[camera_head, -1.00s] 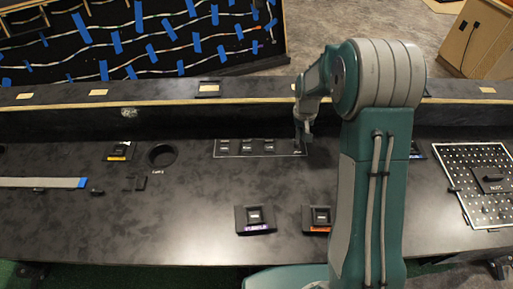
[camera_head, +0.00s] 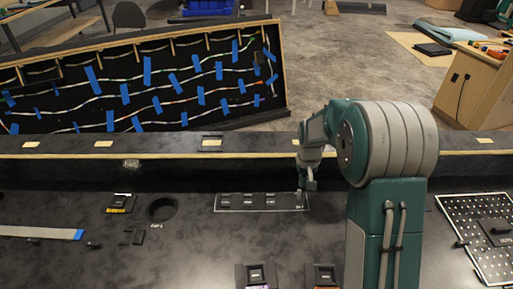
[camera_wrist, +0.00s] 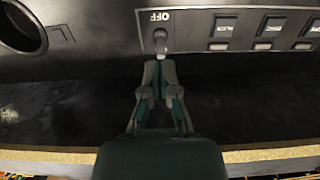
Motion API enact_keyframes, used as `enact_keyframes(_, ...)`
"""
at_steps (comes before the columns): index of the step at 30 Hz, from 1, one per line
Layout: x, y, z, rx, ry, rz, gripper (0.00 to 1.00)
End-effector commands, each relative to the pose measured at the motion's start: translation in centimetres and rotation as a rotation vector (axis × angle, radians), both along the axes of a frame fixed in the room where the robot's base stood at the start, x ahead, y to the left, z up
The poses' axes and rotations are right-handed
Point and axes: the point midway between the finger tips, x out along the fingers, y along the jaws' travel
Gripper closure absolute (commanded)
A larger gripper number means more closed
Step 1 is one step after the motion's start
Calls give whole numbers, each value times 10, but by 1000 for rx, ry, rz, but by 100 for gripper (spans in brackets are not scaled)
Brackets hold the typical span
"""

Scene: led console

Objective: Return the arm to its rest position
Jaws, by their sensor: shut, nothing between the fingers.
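My gripper (camera_head: 308,184) is at the right end of a small outlined switch panel (camera_head: 229,208) on the black console (camera_head: 200,240). In the wrist view my gripper (camera_wrist: 160,62) is shut, its tips over or just at a small switch (camera_wrist: 160,38) below the word OFF. I cannot tell whether they touch it. The panel (camera_wrist: 190,17) also shows in the wrist view, with several dark buttons (camera_wrist: 228,28) in a row. My teal and grey arm reaches over the console and hides part of it.
A round hole (camera_head: 162,209) and a small yellow-marked module (camera_head: 121,203) lie left of the panel. A perforated plate (camera_head: 470,225) is at the right. Two black modules sit near the front, one of them (camera_head: 256,274) left of the other. A board with blue tape (camera_head: 147,72) stands behind.

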Motion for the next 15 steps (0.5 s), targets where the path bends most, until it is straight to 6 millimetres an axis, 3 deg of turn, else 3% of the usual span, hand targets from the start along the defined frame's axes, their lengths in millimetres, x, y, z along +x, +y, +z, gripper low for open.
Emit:
enact_keyframes(5, -2, 0, 6, 0, -7, 0, 100)
enact_keyframes(15, -45, 0, 91, 0, -113, 0, 100)
